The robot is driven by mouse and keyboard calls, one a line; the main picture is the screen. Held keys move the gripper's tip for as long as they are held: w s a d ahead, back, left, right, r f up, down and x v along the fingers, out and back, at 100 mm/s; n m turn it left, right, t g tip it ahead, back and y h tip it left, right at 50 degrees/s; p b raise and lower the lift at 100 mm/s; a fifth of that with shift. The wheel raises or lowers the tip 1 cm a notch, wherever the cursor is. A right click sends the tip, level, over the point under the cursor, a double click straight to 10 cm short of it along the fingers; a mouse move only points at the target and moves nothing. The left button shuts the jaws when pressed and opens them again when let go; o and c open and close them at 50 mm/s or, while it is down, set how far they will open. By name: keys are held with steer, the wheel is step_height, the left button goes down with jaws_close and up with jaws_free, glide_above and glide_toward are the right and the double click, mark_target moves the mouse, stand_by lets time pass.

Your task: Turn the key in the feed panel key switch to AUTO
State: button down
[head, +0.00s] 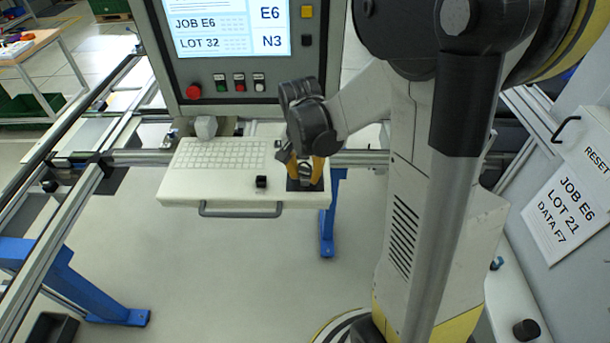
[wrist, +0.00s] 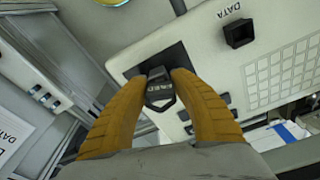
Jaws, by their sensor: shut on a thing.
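The key switch has a black square plate (head: 292,186) at the right end of the pale keyboard shelf in the head view. The plate (wrist: 174,54) also shows in the wrist view, above my fingertips. A dark grey key (wrist: 159,90) stands at the plate, with its ring-like head towards the camera. My gripper (head: 305,172) has reached down over the switch. In the wrist view its two orange fingers (wrist: 159,84) are closed on the key from both sides. The fingers and arm hide part of the switch, and I cannot read any position marks, AUTO included.
A handle (head: 240,211) runs along the shelf's front. The screen panel (head: 228,28) with a red button (head: 193,91) rises behind. A rail frame runs at left.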

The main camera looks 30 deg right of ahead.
steer(key=m+b, duration=0.1)
steer(key=m, duration=0.5)
steer(key=shift+f+g, duration=0.1)
steer(key=shift+g, duration=0.2)
steer(key=shift+c, duration=2.4)
jaws_free()
steer(key=shift+r+p, duration=2.25)
steer(key=shift+r, duration=1.35)
steer(key=s+a+r+n+t+y, duration=0.1)
steer(key=s+a+r+n+t, duration=0.3)
steer(key=s+a+n, duration=0.3)
steer(key=s+a+r+n+t, duration=0.3)
steer(key=s+a+r+n, duration=0.15)
steer(key=a+n, duration=0.4)
step_height(320, 180, down, 29)
steer(key=d+b, duration=0.2)
steer(key=b, duration=2.8)
steer(key=shift+w+n, duration=0.3)
steer(key=shift+n, duration=0.15)
